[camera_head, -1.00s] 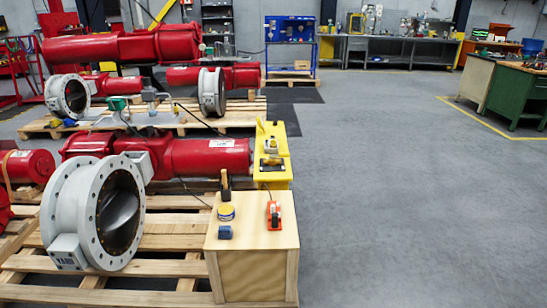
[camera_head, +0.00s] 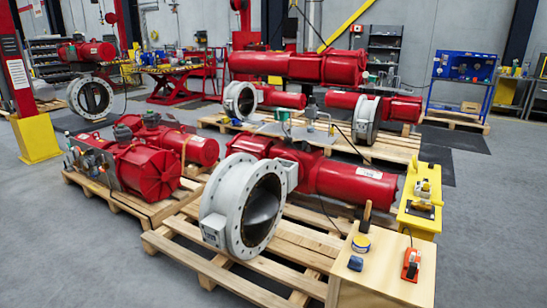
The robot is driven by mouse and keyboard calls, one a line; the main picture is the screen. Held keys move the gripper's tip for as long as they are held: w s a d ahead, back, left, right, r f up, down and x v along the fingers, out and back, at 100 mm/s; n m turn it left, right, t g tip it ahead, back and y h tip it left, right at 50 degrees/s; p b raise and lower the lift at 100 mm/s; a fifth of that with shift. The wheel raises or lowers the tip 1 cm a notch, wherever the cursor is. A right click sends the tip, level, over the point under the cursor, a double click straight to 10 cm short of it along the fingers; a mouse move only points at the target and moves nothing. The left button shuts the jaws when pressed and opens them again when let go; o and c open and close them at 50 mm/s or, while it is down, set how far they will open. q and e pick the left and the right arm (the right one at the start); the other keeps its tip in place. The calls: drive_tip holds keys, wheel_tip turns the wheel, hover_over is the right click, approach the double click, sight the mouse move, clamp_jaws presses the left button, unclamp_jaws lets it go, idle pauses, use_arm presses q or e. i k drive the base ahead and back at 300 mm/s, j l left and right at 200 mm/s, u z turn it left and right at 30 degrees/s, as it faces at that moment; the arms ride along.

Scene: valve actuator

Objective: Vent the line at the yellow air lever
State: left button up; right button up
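A yellow stand (camera_head: 424,216) is at the right, behind a wooden box. On its top are small yellow-and-dark fittings (camera_head: 424,190), and a small yellow upright piece (camera_head: 429,168) rises at its back. These are too small to tell which one is the air lever or how it is set. A red valve actuator (camera_head: 345,182) with a large white flanged valve (camera_head: 240,208) lies on a pallet just left of the stand. Neither of my grippers is in view.
Pallets (camera_head: 190,238) with red actuators fill the middle. Grey floor (camera_head: 495,220) is clear at the right.

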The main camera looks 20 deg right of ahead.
sight(433, 202)
drive_tip(key=i+l+u, duration=0.1)
drive_tip(key=l, duration=0.65)
drive_tip(key=i+l, duration=0.1)
drive_tip(key=l, duration=0.7)
drive_tip(key=i+l+u, duration=0.15)
drive_tip(key=l, duration=0.6)
